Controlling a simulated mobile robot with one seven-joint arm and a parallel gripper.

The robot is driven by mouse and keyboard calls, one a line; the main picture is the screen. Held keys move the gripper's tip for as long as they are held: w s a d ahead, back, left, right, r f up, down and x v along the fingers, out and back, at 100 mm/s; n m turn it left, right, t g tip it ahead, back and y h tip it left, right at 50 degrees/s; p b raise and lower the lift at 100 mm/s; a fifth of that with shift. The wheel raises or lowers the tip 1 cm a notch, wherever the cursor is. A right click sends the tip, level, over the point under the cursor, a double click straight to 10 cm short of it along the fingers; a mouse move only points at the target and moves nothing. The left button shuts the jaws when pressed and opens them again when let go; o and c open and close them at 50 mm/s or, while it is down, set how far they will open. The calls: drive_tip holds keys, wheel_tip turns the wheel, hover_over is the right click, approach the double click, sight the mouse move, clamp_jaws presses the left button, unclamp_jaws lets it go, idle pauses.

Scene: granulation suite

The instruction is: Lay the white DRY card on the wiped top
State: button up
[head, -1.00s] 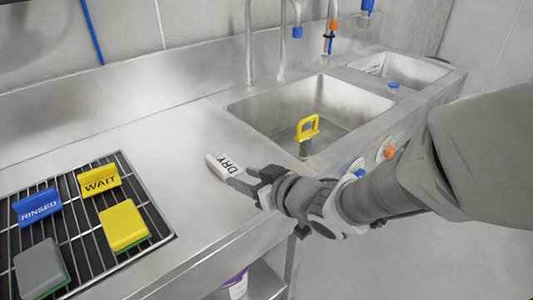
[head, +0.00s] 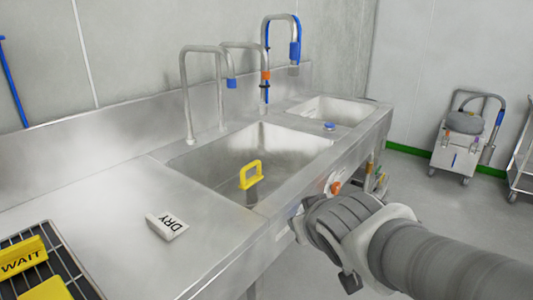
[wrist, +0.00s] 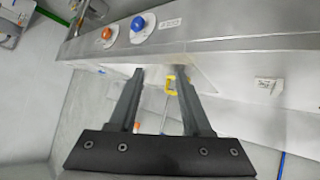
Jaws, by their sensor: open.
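The white DRY card (head: 167,226) lies by itself on the bare steel top (head: 120,205), left of the large sink and near the front edge. It also shows small at the right of the wrist view (wrist: 268,86). My gripper (wrist: 160,70) is open, with nothing between its fingers. It is clear of the card, off to the right in front of the sink's front edge; in the head view the wrist hides its fingers.
A yellow handle (head: 250,175) stands in the large sink (head: 285,147). A rack (head: 72,262) with a yellow WAIT block (head: 22,257) is at the left. Taps rise behind the sink. A blue knob (wrist: 138,24) and an orange knob (wrist: 107,33) are on the front panel. A wheeled cart (head: 455,150) stands at the right.

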drive_tip(key=s+d+f+m+g, duration=0.1)
drive_tip(key=s+d+m+g, duration=0.2)
drive_tip(key=s, duration=1)
drive_tip(key=shift+s+d+g, duration=0.2)
drive_tip(key=shift+d+g, duration=0.35)
drive_tip(key=shift+g, duration=0.35)
wheel_tip(320, 180, up, 20)
drive_tip(key=p, duration=1.9)
drive_tip(key=shift+f+p, duration=0.25)
drive_tip(key=shift+p, duration=0.05)
